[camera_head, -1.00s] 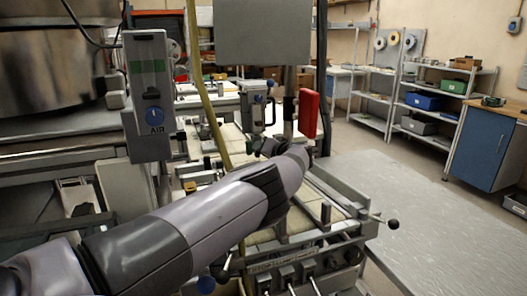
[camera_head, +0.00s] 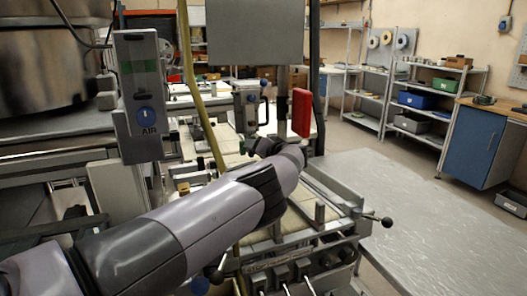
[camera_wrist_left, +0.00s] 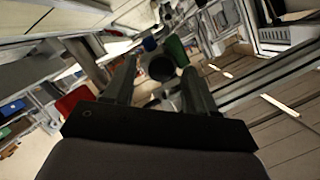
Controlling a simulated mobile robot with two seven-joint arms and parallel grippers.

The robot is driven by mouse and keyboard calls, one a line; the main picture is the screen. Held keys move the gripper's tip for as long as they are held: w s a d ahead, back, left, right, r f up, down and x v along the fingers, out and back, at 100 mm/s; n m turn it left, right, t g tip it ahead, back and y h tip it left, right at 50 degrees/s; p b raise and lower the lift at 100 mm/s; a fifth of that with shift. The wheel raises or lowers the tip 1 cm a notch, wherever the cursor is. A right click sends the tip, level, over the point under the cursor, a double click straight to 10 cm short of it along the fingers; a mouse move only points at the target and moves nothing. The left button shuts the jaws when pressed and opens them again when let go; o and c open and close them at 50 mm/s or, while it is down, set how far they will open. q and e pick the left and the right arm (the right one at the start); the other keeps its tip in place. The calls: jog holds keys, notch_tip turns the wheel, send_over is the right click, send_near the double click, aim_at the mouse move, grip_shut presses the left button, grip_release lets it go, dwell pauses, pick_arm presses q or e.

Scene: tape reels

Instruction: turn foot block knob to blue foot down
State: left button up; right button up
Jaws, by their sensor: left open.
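In the left wrist view, a round dark knob (camera_wrist_left: 161,67) shows between the fingers of my left gripper (camera_wrist_left: 158,72). A blue foot (camera_wrist_left: 149,44) and a green foot (camera_wrist_left: 177,50) stick out beside the knob, both on its far side in the picture. The gripper is open, with a finger on each side of the knob; I cannot tell whether either touches it. In the head view my left arm reaches in from the lower left, and its wrist largely hides the gripper and the knob. A small green part (camera_head: 245,147) shows just left of the wrist. My right gripper is not in view.
A red box (camera_head: 301,111) on a post stands close behind my left wrist. A grey panel (camera_head: 254,31) hangs above, and a yellow hose (camera_head: 194,92) runs down to the left. A grey table (camera_head: 400,200) at the right is bare.

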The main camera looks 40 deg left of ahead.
pick_arm(q)
jog(key=v, duration=0.7)
jog(key=shift+a, duration=0.1)
dwell(0.7)
